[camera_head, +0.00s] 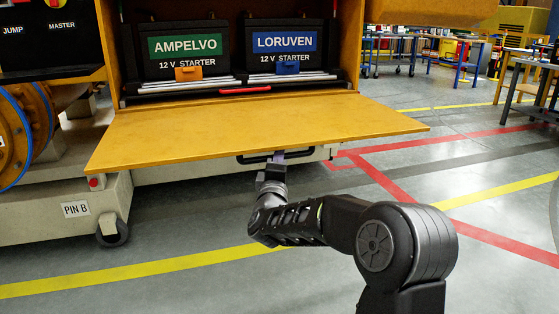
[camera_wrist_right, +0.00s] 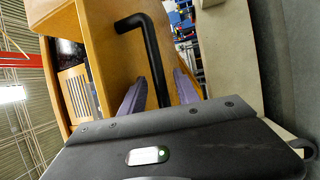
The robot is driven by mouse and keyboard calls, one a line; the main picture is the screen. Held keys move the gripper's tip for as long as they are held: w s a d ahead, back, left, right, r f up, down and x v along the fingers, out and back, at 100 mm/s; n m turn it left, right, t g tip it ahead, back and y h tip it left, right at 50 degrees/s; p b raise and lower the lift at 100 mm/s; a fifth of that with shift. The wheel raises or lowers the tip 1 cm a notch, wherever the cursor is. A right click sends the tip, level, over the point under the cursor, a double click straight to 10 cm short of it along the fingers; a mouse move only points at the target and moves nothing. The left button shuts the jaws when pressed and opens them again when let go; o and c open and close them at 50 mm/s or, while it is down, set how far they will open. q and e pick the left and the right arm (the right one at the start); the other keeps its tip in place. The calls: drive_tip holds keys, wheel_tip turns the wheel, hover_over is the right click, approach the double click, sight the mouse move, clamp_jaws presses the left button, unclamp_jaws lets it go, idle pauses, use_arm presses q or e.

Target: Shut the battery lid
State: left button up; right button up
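The battery lid (camera_head: 250,125) is a yellow-orange panel, hinged at its inner edge and lying open, about level, in front of the battery bay. Its black bar handle (camera_head: 255,158) shows under the front edge in the head view. My right gripper (camera_head: 278,157) is at this handle, below the lid's front edge. In the right wrist view the black handle (camera_wrist_right: 154,60) runs between the two purple fingers of my right gripper (camera_wrist_right: 160,80). The fingers stand apart, with gaps beside the bar. My left gripper is not in view.
Two batteries, labelled AMPELVO (camera_head: 186,45) and LORUVEN (camera_head: 284,42), stand inside the bay. A red rod (camera_head: 245,90) lies near the hinge edge. A carrier base with a wheel (camera_head: 112,232) is at left.

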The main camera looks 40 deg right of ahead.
drive_tip(key=shift+w+d+r, duration=0.1)
drive_tip(key=shift+w+d, duration=0.15)
drive_tip(key=shift+w, duration=0.05)
drive_tip(key=shift+c, duration=0.6)
clamp_jaws()
idle(0.7)
